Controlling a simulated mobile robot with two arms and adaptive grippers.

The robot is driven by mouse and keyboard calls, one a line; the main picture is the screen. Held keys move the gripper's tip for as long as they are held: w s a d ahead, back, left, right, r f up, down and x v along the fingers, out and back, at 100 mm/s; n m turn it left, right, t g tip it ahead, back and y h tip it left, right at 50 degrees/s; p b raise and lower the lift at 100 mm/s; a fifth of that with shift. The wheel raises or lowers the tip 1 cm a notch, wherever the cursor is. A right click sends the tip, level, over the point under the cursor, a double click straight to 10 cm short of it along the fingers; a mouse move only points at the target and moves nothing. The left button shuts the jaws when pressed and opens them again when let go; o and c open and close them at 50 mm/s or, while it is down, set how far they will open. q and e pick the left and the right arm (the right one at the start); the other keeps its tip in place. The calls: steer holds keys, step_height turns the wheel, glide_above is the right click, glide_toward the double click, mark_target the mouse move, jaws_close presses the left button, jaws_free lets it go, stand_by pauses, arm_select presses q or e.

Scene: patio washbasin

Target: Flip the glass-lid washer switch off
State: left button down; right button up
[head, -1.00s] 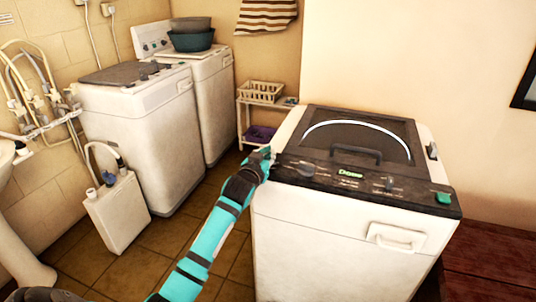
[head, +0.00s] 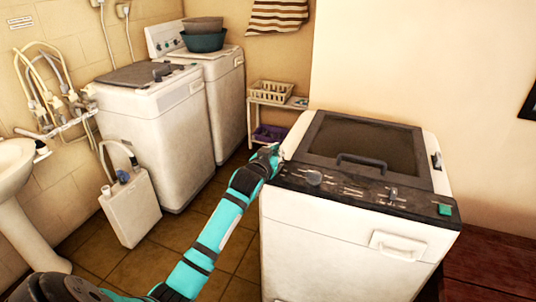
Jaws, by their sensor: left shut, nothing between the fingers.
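The glass-lid washer (head: 335,245) stands at right centre, white with a black control panel (head: 350,190) along its front top edge. Its dark glass lid (head: 362,143) is closed, with a handle at the front, and no lit arc or display shows. A round knob, small controls and a green button (head: 445,209) sit on the panel. My left gripper (head: 268,153) is shut and empty at the washer's left top edge, beside the panel's left end. Its fingertips are small here, and I cannot tell whether they touch the washer. My right gripper is out of view.
Two more white washers (head: 165,140) stand at the back left, one with bowls (head: 204,36) on top. A white canister (head: 132,207), a sink (head: 12,165) and wall taps are at left. A shelf with a basket (head: 270,91) stands behind. A wooden bench (head: 490,265) is at right.

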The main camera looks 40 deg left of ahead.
arm_select(q)
steer(key=r+b+v, duration=0.1)
steer(key=v, duration=0.6)
steer(key=shift+s, duration=0.25)
